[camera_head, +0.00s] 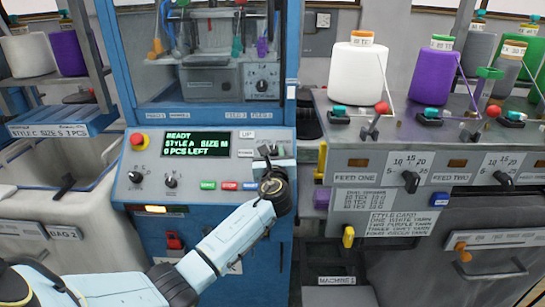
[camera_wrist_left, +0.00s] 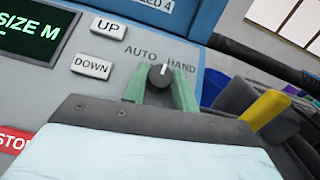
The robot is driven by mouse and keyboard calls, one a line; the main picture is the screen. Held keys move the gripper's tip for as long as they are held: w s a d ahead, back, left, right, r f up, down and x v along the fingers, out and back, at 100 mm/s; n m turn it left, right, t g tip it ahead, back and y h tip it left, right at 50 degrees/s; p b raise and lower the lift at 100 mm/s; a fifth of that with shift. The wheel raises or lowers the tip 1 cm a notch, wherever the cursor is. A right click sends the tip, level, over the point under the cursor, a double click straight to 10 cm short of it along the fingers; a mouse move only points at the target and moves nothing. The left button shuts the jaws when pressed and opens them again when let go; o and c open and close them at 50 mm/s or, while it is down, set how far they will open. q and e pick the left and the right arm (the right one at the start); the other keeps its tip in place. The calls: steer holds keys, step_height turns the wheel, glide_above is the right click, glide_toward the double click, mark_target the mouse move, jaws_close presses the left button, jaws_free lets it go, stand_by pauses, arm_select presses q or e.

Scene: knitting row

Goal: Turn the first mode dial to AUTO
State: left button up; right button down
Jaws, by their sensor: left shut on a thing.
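The mode dial (camera_wrist_left: 160,75) is a small dark round knob with a white mark, on the blue machine's light panel. AUTO is printed at its upper left and HAND at its upper right. Its white mark points up and slightly right, toward the HAND side. My left gripper (camera_wrist_left: 160,87) has its green fingers on either side of the knob and is shut on it. In the head view my left gripper (camera_head: 268,150) is at the right end of the panel and hides the dial. My right gripper is not in view.
UP (camera_wrist_left: 108,27) and DOWN (camera_wrist_left: 92,66) buttons sit left of the dial. The panel also has a display (camera_head: 195,143) reading READY, STYLE A, SIZE M, a red emergency button (camera_head: 137,139) and other knobs. A yarn table (camera_head: 455,130) with cones stands at right.

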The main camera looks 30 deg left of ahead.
arm_select(q)
steer(key=n+y, duration=0.1)
steer(key=n+g+y, duration=0.1)
steer(key=shift+w+d+f+n+b, duration=0.1)
steer(key=shift+d+n+b, duration=0.1)
steer(key=shift+n+b, duration=0.2)
steer(key=n+g+y, duration=0.1)
steer(key=n+g, duration=0.1)
steer(key=shift+w+n+b, duration=0.1)
steer(key=shift+n+b, duration=0.2)
steer(key=n+g+y+b, duration=0.1)
steer(key=n+g, duration=0.2)
steer(key=shift+w+d+n+y, duration=0.1)
steer(key=shift+n+y, duration=0.2)
steer(key=shift+n+g, duration=0.8)
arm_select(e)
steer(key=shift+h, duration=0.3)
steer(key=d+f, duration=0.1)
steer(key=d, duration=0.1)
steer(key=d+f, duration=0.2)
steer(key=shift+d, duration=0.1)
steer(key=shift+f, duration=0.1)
arm_select(q)
steer(key=o, duration=1)
steer(key=shift+c, duration=0.2)
steer(key=shift+r, duration=0.2)
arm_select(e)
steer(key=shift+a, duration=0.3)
arm_select(q)
steer(key=shift+t, duration=0.3)
